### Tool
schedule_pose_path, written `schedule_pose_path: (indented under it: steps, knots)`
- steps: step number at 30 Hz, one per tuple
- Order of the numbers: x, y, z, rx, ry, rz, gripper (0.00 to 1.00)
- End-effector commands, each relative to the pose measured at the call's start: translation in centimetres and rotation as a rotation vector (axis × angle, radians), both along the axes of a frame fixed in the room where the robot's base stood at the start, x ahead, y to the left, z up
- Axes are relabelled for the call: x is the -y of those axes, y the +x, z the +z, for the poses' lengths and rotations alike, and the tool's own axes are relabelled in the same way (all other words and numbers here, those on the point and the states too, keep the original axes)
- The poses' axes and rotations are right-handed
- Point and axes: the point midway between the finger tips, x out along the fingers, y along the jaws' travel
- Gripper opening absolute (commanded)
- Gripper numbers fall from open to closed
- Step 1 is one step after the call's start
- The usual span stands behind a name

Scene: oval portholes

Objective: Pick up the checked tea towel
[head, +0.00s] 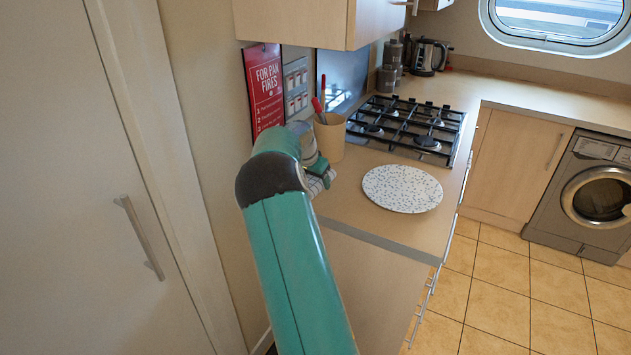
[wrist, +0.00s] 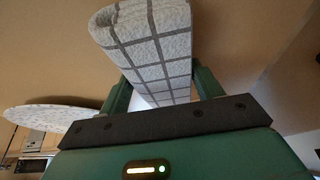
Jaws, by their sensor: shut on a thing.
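The checked tea towel (wrist: 152,45) is a rolled or folded white cloth with grey lines. It fills the upper middle of the wrist view, between the two green fingers of my gripper (wrist: 157,88). My gripper is shut on it. In the head view a small part of the towel (head: 316,185) shows beside my gripper (head: 322,172), at the left end of the worktop. My arm hides the rest of it there. I cannot tell whether the towel is touching the worktop.
A speckled round plate or board (head: 402,188) lies just right of my gripper. A tan utensil pot (head: 329,137) stands close behind it, and a gas hob (head: 408,127) lies farther back. A wall with a red sign (head: 264,88) is close on the left. A cabinet (head: 305,22) hangs above.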

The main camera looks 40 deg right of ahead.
Motion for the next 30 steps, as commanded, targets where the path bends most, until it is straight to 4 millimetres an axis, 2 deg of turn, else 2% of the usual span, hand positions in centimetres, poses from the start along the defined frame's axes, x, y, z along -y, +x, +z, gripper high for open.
schedule_pose_path:
  steps: [5, 8, 18, 24, 30]
  knots:
    - [0.0, 0.0, 1.5, 0.002, -0.002, -0.001, 0.42]
    - [0.0, 0.0, 3.2, 0.004, -0.002, 0.000, 0.42]
    - [-1.4, -5.1, 9.3, 0.005, -0.001, 0.000, 0.42]
    - [-2.6, -9.0, 10.9, 0.004, 0.001, 0.000, 0.42]
    - [-3.3, -11.9, 12.1, 0.002, 0.000, 0.000, 0.42]
